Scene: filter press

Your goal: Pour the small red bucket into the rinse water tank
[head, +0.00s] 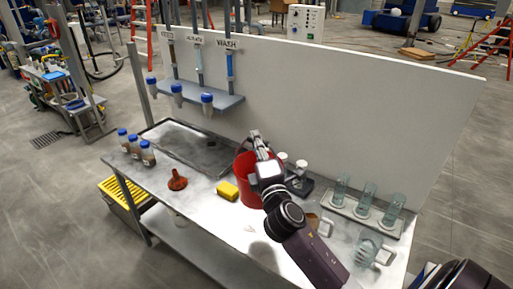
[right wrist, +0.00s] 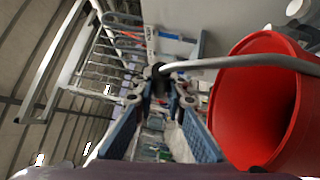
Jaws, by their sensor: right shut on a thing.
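The small red bucket (head: 242,168) is over the middle of the steel bench, just right of the sunken basin (head: 160,128). My right gripper (head: 257,140) is at its top and covers part of it. In the right wrist view the fingertips (right wrist: 160,78) meet on the bucket's grey handle (right wrist: 225,62), and the red bucket (right wrist: 262,95) hangs or stands to the right with its dark inside showing. I cannot tell whether it touches the bench, and its contents are not visible. No label marks the rinse water tank; the basin may be it. My left gripper is not in view.
Blue-capped bottles (head: 147,153) stand at the left edge. Glass beakers (head: 367,194) stand at the right. A white panel (head: 350,90) rises behind, with a tube shelf (head: 200,102) above the basin.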

